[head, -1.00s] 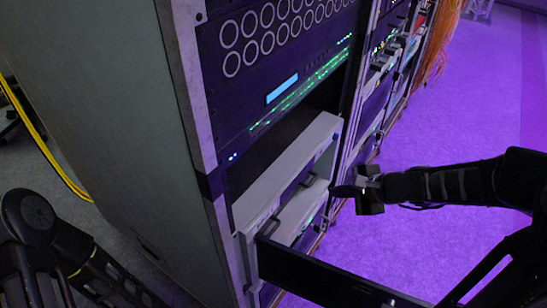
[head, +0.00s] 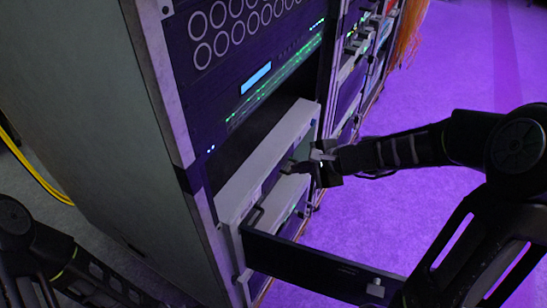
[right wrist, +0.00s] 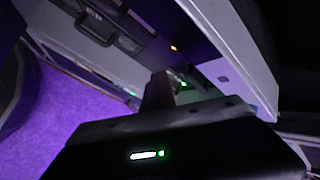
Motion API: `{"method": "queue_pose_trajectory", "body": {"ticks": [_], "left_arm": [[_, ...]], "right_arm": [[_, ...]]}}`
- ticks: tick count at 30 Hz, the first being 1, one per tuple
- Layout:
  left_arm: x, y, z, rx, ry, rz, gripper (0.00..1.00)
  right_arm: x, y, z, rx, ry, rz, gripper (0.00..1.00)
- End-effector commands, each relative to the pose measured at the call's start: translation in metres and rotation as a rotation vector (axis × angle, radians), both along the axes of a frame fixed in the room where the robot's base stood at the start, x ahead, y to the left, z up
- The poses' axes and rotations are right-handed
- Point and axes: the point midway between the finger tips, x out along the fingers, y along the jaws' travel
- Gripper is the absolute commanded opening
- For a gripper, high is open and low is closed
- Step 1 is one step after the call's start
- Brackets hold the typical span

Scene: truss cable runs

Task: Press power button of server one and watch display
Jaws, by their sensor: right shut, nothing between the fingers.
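The rack holds pale grey server units (head: 265,165) below a dark panel; I cannot tell which is server one. In the right wrist view a grey server front (right wrist: 237,75) fills the upper right, with a small orange light (right wrist: 173,48) beside it. I cannot make out a power button for certain. A lit blue display (head: 256,78) sits on the dark panel above. My right gripper (head: 293,168) is shut and empty, its tips close in front of the grey units; contact cannot be told. Its dark fingers also show in the right wrist view (right wrist: 157,92). My left gripper is outside the view.
A dark flat panel (head: 310,265) juts out from the rack below my right gripper. More racks with green lights (head: 352,45) and orange cables (head: 410,30) stand behind. Purple floor (head: 450,65) is clear on the right. A yellow cable (head: 35,170) lies at left.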

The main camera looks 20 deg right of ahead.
Motion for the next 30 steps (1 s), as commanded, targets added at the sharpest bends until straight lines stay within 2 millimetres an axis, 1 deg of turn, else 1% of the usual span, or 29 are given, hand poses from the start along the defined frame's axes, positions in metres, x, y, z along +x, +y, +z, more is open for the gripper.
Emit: {"method": "queue_pose_trajectory", "body": {"ticks": [3, 10, 15, 30], "left_arm": [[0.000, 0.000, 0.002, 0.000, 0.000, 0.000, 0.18], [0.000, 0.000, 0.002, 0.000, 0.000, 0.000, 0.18], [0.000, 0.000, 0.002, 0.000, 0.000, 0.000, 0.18], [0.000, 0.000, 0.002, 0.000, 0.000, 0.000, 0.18]], "right_arm": [[0.011, 0.011, 0.000, 0.001, 0.001, 0.004, 0.00], [0.025, 0.023, 0.000, 0.001, 0.001, 0.001, 0.00], [0.027, 0.025, 0.000, 0.000, 0.000, -0.001, 0.00], [0.027, 0.025, 0.000, 0.001, 0.000, -0.001, 0.00]]}}
